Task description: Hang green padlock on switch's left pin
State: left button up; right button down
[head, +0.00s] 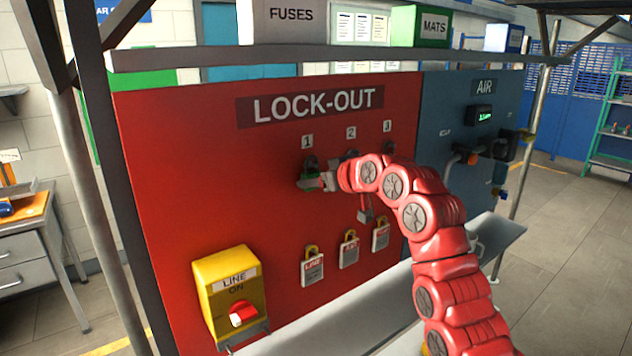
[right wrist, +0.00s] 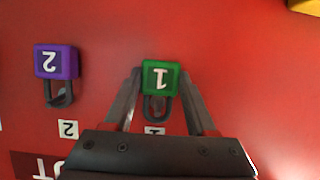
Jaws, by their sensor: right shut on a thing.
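The green padlock (head: 308,182) is at the spot marked 1 on the red lock-out board. In the right wrist view, which is upside down, the green padlock (right wrist: 160,79) shows a white 1 and a dark shackle. My right gripper (head: 326,181) is shut on its body, one finger on each side. I cannot tell whether its shackle is still around the peg. The yellow switch box (head: 230,284), marked LINE ON with a red knob (head: 243,314), is low on the board's left. Its pins cannot be made out clearly. My left gripper is not in view.
A purple padlock (right wrist: 56,62) marked 2 hangs beside the green one. A grey ledge (head: 340,318) runs below. Bare red board lies between padlock and switch.

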jog(key=s+d+b, duration=0.3)
jog(key=s+d, duration=0.1)
jog(key=s, duration=0.1)
jog(key=shift+s+b, duration=0.35)
jog(key=shift+b, duration=0.05)
dwell(0.6)
dwell(0.3)
jog(key=shift+d, duration=0.15)
dwell(0.8)
